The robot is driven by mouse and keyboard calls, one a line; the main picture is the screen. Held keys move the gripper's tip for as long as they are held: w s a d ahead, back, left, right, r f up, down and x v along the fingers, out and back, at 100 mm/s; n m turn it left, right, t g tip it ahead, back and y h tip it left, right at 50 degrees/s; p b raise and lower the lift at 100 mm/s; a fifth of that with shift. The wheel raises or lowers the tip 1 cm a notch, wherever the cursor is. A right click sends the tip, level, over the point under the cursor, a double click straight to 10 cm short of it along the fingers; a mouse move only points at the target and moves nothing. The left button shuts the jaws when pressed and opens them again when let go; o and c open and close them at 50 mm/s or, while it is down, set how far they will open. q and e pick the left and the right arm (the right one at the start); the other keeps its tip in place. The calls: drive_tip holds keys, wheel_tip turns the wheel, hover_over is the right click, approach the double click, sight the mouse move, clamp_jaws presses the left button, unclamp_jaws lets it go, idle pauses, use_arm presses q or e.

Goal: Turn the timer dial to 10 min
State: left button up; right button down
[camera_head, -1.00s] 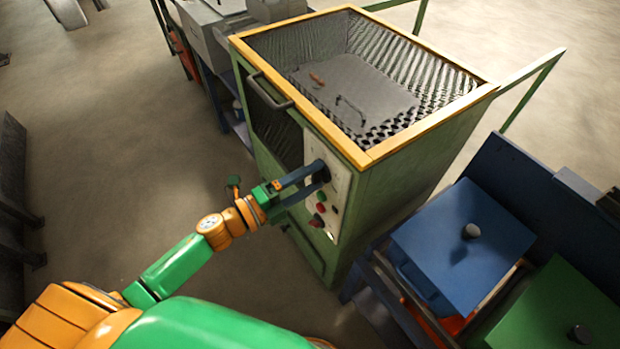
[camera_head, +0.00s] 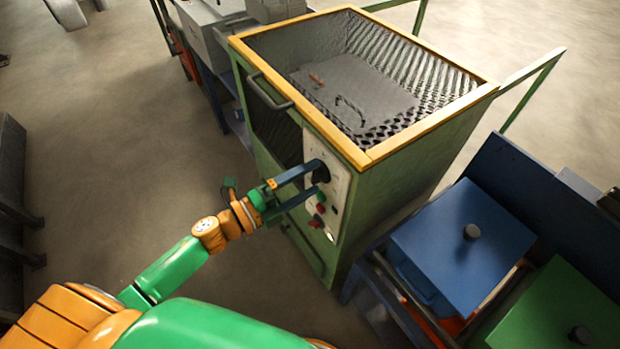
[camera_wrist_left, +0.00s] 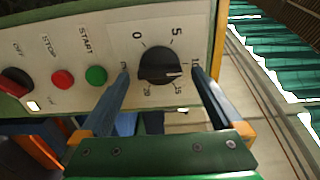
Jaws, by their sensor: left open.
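The black timer dial (camera_head: 321,171) is on the white control panel (camera_head: 335,199) on the green furnace's front. In the left wrist view the dial (camera_wrist_left: 157,65) shows its white pointer mark at the right, tilted slightly down, toward the 10 mark, which a finger partly hides. The 0, 5, 15 and 20 labels are readable. My left gripper (camera_head: 306,181) is open in front of the panel. Its fingers (camera_wrist_left: 160,72) stand on either side of the dial, with visible gaps. My right gripper is not in view.
In the left wrist view, a green START button (camera_wrist_left: 96,75), a red STOP button (camera_wrist_left: 63,79) and a red-black switch (camera_wrist_left: 15,82) lie left of the dial. A furnace handle (camera_head: 268,92) juts out above. A blue lidded box (camera_head: 462,240) stands at the right.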

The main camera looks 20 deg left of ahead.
use_arm(q)
drive_tip(key=v, duration=0.6)
drive_tip(key=shift+s+b, duration=0.2)
drive_tip(key=shift+b, duration=0.2)
drive_tip(key=shift+a, duration=0.1)
drive_tip(key=s+a+f+n+g+y+p, duration=0.25)
drive_tip(key=a+f+n+y, duration=0.25)
drive_tip(key=f+n, duration=0.45)
drive_tip(key=s+a+f+n+g+y+p, duration=0.2)
drive_tip(key=s+a+f+n+y, duration=0.4)
drive_tip(key=f, duration=0.7)
drive_tip(key=s+d+f+n+g, duration=0.2)
drive_tip(key=s+f+g, duration=0.1)
drive_tip(key=s, duration=0.3)
drive_tip(key=s+d+f+n+g+p, duration=0.1)
drive_tip(key=s+d+f+n+g, duration=0.1)
drive_tip(key=s, duration=0.5)
drive_tip(key=s+d+f+n+g, duration=0.3)
drive_tip(key=s+d+f, duration=0.1)
drive_tip(key=s+f, duration=0.2)
drive_tip(key=shift+s+d+n+g, duration=0.2)
drive_tip(key=shift+s+n+g, duration=0.1)
drive_tip(key=shift+n+g, duration=0.05)
